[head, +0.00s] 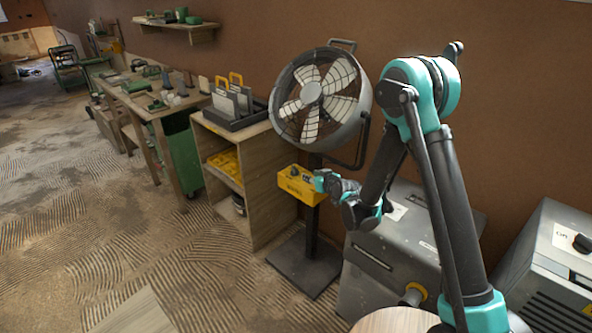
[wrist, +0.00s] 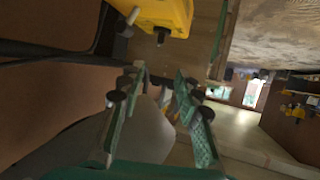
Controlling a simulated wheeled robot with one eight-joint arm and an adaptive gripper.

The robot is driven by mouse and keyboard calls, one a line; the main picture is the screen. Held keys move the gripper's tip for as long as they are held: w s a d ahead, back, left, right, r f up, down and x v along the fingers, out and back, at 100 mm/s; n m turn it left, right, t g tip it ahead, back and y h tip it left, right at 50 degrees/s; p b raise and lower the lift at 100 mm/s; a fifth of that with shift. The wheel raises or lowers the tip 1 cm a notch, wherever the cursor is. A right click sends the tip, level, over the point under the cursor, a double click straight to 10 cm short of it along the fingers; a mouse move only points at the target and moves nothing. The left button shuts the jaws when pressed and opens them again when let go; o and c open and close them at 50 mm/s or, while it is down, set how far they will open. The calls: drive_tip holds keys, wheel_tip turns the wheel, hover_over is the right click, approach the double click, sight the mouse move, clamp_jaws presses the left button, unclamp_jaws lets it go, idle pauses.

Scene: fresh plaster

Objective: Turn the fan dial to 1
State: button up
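The fan (head: 320,98) stands on a pole with a flat dark base, with a yellow control box (head: 290,187) on its pole. A small dark part shows on the box's face, too small to read as a dial or a setting. My gripper (head: 322,182) is at the right end of the box in the head view; I cannot tell there whether they touch. In the wrist view the yellow box (wrist: 165,12) is at the top edge, with dark knob-like parts below it. My gripper (wrist: 160,85) is open there, its two fingers apart with nothing between them, and the box lies beyond the fingertips.
A wooden shelf unit (head: 262,190) with a dark tray on top stands left of the fan. A grey metal cabinet (head: 385,275) stands right of the pole, and another grey machine (head: 560,240) is at far right. The floor at front left is clear.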

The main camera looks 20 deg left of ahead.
sight(295, 168)
drive_tip(key=x, duration=1.6)
drive_tip(key=shift+w+a+f, duration=0.2)
drive_tip(key=shift+w+a, duration=0.05)
clamp_jaws()
